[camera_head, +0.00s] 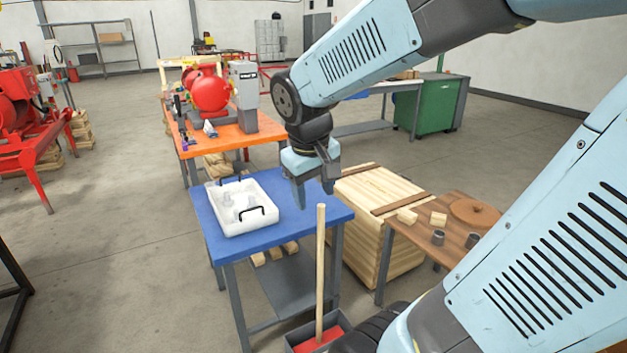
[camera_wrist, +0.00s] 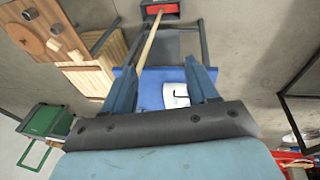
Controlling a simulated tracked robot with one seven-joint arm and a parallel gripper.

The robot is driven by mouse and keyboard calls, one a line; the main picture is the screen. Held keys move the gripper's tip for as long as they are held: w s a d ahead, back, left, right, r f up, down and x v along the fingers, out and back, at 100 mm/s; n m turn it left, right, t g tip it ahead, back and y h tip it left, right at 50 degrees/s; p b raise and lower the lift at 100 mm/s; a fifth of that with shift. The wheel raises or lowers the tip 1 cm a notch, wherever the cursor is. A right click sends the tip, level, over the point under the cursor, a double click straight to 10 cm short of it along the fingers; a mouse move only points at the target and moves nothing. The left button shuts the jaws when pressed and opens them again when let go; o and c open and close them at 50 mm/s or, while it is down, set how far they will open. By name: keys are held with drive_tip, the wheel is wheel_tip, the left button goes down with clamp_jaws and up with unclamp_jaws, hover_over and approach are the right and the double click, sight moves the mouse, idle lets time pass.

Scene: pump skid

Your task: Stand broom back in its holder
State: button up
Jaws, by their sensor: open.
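The broom has a long pale wooden handle (camera_head: 320,268) that stands upright, its red head (camera_head: 318,342) at the bottom inside a dark grey open box, the holder (camera_head: 297,338). In the wrist view the handle (camera_wrist: 150,40) runs from the red head (camera_wrist: 161,9) in the box toward my fingers. My gripper (camera_head: 314,200) is open and empty, pointing down, just above the handle's top end in the head view. In the wrist view (camera_wrist: 160,68) the handle's top shows near the left finger, inside the gap. The box's near side is partly hidden by my body.
A blue table (camera_head: 275,236) with a white tray (camera_head: 243,228) stands beside the broom. A wooden crate (camera_head: 365,205) and a brown table (camera_head: 450,240) with cups and blocks are to the right. An orange table (camera_head: 237,140) with a red pump is behind. Open floor lies left.

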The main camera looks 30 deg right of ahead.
drive_tip(key=s+a+r+m+t+y, duration=0.1)
drive_tip(key=s+a+r+t+y, duration=0.1)
drive_tip(key=s+r, duration=0.3)
drive_tip(key=shift+s+a+r+t, duration=0.3)
drive_tip(key=shift+s+a+t, duration=0.2)
drive_tip(key=shift+a+t, duration=0.15)
